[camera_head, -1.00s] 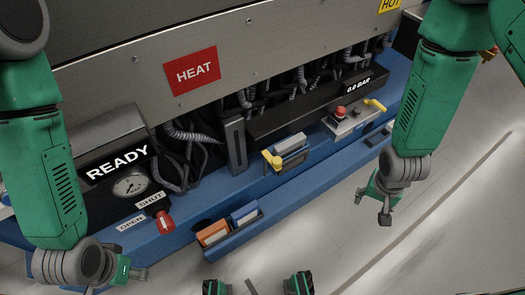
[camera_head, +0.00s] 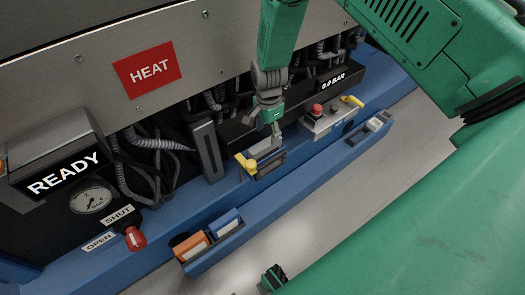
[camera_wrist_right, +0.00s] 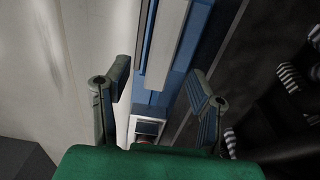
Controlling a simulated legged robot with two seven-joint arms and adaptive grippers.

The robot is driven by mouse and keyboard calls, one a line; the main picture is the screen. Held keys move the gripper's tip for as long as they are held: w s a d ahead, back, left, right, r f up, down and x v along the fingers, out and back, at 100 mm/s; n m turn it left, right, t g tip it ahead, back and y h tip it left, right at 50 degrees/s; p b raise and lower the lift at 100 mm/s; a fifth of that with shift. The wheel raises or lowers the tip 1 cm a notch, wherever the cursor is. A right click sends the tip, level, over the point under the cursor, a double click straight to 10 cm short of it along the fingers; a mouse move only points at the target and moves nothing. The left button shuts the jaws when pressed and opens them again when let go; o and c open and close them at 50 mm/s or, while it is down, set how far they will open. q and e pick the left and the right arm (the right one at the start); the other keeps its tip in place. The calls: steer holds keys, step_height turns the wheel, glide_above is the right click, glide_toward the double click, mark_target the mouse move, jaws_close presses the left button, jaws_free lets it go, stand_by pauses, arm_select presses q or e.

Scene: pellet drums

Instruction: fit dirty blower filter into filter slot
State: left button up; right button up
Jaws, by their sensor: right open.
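My right gripper (camera_head: 270,122) is open and points down just above a pale grey block (camera_head: 264,148) in a dark-fronted slot (camera_head: 268,169) with a yellow knob (camera_head: 246,163). In the right wrist view my open right gripper (camera_wrist_right: 160,100) has a finger on each side of a long grey slab (camera_wrist_right: 163,45) beside a blue strip, without visibly gripping it. The slab may be the blower filter; I cannot tell if it is dirty.
A blue tray (camera_head: 216,251) on the front rail holds an orange-faced block (camera_head: 191,247) and a blue-faced block (camera_head: 225,222). A red button (camera_head: 316,110) and yellow handle (camera_head: 352,100) lie right of the slot. A red-handled valve (camera_head: 135,239) is at left. Floor in front is clear.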

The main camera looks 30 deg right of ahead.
mark_target(265, 143)
step_height(265, 143, down, 2)
steer(key=shift+d+f, duration=0.1)
steer(key=f+b, duration=0.1)
steer(key=f, duration=0.1)
steer(key=a+f+b, duration=0.1)
steer(key=f, duration=0.1)
steer(key=shift+w+f, duration=0.1)
steer(key=shift+f, duration=0.3)
steer(key=shift+r, duration=0.1)
steer(key=shift+d, duration=0.1)
jaws_close()
